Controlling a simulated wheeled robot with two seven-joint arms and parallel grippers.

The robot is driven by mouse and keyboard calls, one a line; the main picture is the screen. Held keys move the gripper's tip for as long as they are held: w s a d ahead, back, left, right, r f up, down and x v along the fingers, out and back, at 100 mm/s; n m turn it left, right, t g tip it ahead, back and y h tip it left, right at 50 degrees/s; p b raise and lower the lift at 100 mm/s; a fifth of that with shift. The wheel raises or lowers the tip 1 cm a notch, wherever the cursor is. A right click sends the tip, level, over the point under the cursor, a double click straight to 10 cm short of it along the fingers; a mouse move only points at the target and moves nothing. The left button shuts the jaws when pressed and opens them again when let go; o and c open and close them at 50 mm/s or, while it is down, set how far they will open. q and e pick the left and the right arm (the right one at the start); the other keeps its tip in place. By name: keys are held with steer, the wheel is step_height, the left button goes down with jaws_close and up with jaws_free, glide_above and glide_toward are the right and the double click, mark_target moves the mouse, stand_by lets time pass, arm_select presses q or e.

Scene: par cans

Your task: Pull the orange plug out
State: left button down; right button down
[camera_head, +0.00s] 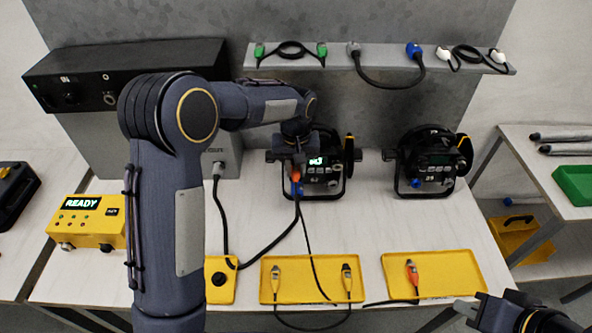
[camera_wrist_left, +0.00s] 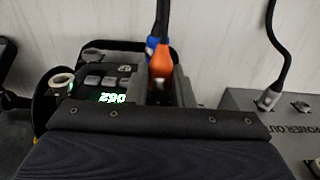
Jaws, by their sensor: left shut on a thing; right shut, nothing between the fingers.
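The orange plug (camera_head: 296,174) is at the front of the left par can (camera_head: 322,185), whose panel is lit. My left gripper (camera_head: 297,160) reaches in from above and is shut on this plug. In the left wrist view the orange plug (camera_wrist_left: 162,63) sits between the fingers, with a blue connector (camera_wrist_left: 152,46) right beside it. The fingers hide where the plug meets the can, so I cannot tell how deep it sits. A second orange plug (camera_head: 412,272) lies in the right yellow tray (camera_head: 455,288). My right gripper (camera_head: 470,308) is shut and empty at the lower right.
A second par can (camera_head: 432,165) stands to the right. Black cables run across the table in front of the left can. A middle yellow tray (camera_head: 312,287) holds two yellow-ended connectors. A shelf (camera_head: 385,60) with cables runs behind. A yellow READY box (camera_head: 88,220) is at left.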

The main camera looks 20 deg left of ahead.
arm_select(q)
steer(key=shift+s, duration=0.2)
steer(key=shift+s+d+b, duration=0.3)
steer(key=shift+s+b, duration=0.05)
steer(key=shift+s, duration=0.55)
steer(key=shift+s+d+b, duration=0.25)
steer(key=shift+s+b, duration=0.1)
steer(key=shift+s, duration=0.55)
steer(key=shift+s+d, duration=0.1)
steer(key=shift+s, duration=0.15)
steer(key=p, duration=0.9)
glide_above(455, 275)
step_height(455, 275, down, 2)
steer(key=f, duration=0.1)
step_height(455, 275, down, 11)
steer(key=b, duration=0.9)
steer(key=shift+f, duration=0.15)
stand_by(0.8)
